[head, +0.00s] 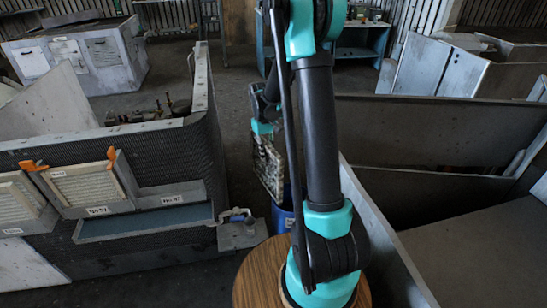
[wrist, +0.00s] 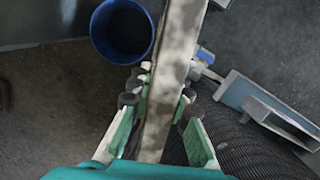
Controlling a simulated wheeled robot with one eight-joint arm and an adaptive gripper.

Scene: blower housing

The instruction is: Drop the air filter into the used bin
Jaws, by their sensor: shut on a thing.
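The air filter (head: 268,168) is a dirty, framed grey panel hanging upright below my gripper (head: 264,130) in the head view. In the wrist view the air filter (wrist: 175,62) shows edge-on as a long, stained strip between the green fingers of my gripper (wrist: 163,92), which is shut on it. A round blue bin (head: 281,217) stands below the filter in the head view, partly hidden by my arm. In the wrist view the blue bin (wrist: 122,32) is just left of the filter, its mouth open. No label on it is visible.
The blower housing (head: 150,240) stands at left, with light filter panels (head: 86,186) and orange clips on its front. A ledge with a pipe fitting (head: 238,224) juts out near the bin. Large grey metal panels (head: 430,135) fill the right side. Dark floor lies between them.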

